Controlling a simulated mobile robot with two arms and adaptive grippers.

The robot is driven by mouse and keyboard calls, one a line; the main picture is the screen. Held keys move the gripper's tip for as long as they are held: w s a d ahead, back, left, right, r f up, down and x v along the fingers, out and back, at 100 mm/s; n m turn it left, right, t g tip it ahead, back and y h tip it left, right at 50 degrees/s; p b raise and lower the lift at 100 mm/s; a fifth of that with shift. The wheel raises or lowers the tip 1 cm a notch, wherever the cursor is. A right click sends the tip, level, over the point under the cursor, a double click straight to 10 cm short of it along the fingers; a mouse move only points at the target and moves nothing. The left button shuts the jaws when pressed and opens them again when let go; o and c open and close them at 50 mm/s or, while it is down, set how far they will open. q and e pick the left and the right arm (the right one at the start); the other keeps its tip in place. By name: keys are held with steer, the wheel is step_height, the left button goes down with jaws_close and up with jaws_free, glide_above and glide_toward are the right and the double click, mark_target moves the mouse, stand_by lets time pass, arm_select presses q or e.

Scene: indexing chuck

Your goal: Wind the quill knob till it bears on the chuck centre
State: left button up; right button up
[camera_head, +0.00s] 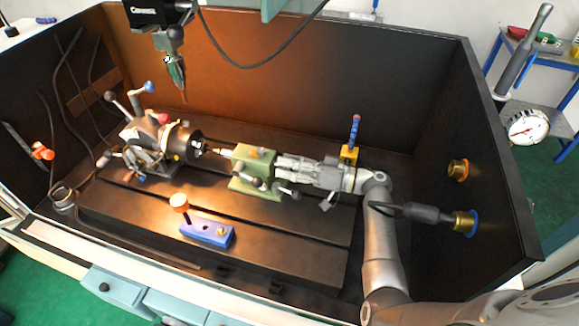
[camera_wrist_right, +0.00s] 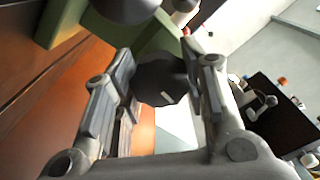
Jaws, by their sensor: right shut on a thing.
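The indexing chuck (camera_head: 186,143) is a black round body on the left of the dark machine table. The green tailstock (camera_head: 254,169) stands to its right, with its quill and centre (camera_head: 220,151) pointing at the chuck. I cannot tell whether the tip touches the chuck centre. My right gripper (camera_head: 287,165) reaches in from the right at the tailstock's right end. In the right wrist view, the dark faceted quill knob (camera_wrist_right: 162,80) sits between its two fingers, which are shut on it. In the head view the knob is hidden by the gripper. My left gripper is out of view.
A blue block with an orange-topped knob (camera_head: 207,232) lies on the front of the table. A yellow clamp with a blue handle (camera_head: 351,145) stands behind my right wrist. A green spindle head with a pointed tool (camera_head: 174,70) hangs above. Dark enclosure walls (camera_head: 340,85) surround the table.

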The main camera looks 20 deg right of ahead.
steer(key=m, duration=0.3)
steer(key=shift+d+m, duration=0.1)
steer(key=shift+m, duration=0.2)
steer(key=m, duration=0.3)
steer(key=shift+m, duration=0.3)
steer(key=m, duration=0.3)
steer(key=shift+w+r+m+p, duration=0.1)
steer(key=shift+m+p, duration=0.2)
steer(key=shift+m, duration=0.1)
steer(key=m+p, duration=0.1)
steer(key=m, duration=0.3)
steer(key=shift+p, duration=0.3)
steer(key=m+p, duration=0.2)
steer(key=m, duration=0.3)
steer(key=m+p, duration=0.2)
steer(key=m, duration=0.2)
steer(key=shift+m, duration=0.3)
steer(key=m+p, duration=0.2)
steer(key=m, duration=0.2)
steer(key=shift+p, duration=0.35)
steer(key=m, duration=0.1)
steer(key=m+p, duration=0.1)
steer(key=m, duration=0.1)
steer(key=shift+f, duration=0.25)
steer(key=shift+m, duration=0.3)
